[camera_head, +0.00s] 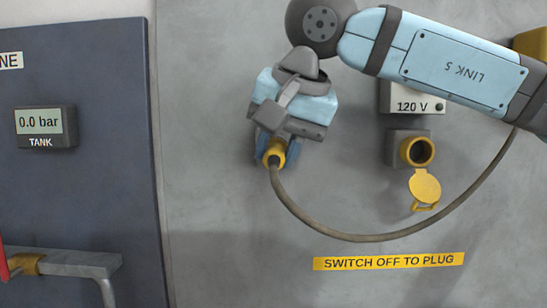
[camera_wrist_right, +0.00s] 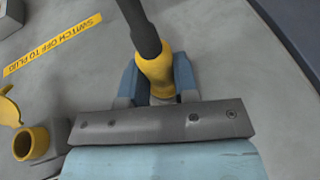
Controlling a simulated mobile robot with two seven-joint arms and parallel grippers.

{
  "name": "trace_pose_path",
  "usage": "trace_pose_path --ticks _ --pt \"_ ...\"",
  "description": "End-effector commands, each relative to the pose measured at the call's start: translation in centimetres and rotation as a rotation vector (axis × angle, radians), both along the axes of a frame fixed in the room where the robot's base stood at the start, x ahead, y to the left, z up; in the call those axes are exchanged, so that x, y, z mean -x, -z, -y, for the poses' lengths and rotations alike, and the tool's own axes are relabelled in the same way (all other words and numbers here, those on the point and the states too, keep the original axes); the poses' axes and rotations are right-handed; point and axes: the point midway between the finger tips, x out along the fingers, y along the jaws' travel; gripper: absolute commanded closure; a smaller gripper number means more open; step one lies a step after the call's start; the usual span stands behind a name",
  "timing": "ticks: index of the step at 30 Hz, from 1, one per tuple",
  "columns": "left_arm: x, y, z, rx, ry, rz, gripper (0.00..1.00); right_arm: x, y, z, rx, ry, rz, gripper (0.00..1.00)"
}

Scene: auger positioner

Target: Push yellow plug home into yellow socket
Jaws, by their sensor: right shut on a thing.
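The yellow plug (camera_head: 275,153) is held in my right gripper (camera_head: 268,140), whose blue fingers close around its sides. In the right wrist view the plug (camera_wrist_right: 156,72) sits between the two fingers (camera_wrist_right: 160,85), with its dark cable leading away. The yellow socket (camera_head: 418,152) is on the wall to the right of the plug, apart from it. Its round opening is empty and its yellow flap lid (camera_head: 425,188) hangs open below. The socket (camera_wrist_right: 32,143) also shows at the lower left of the right wrist view. My left gripper is not in view.
The cable (camera_head: 370,238) loops below the socket and up to the right. A 120 V box (camera_head: 412,100) is above the socket. A "SWITCH OFF TO PLUG" label (camera_head: 388,261) is below. A dark cabinet (camera_head: 85,180) with a tank gauge (camera_head: 45,127) and pipe (camera_head: 75,263) stands left.

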Motion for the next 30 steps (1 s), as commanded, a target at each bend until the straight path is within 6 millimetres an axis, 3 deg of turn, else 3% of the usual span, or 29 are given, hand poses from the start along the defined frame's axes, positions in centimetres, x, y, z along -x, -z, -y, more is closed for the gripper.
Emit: trace_pose_path --ticks 30 --pt "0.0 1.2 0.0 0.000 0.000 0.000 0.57 3.1 0.0 0.0 0.000 0.000 0.001 1.00"
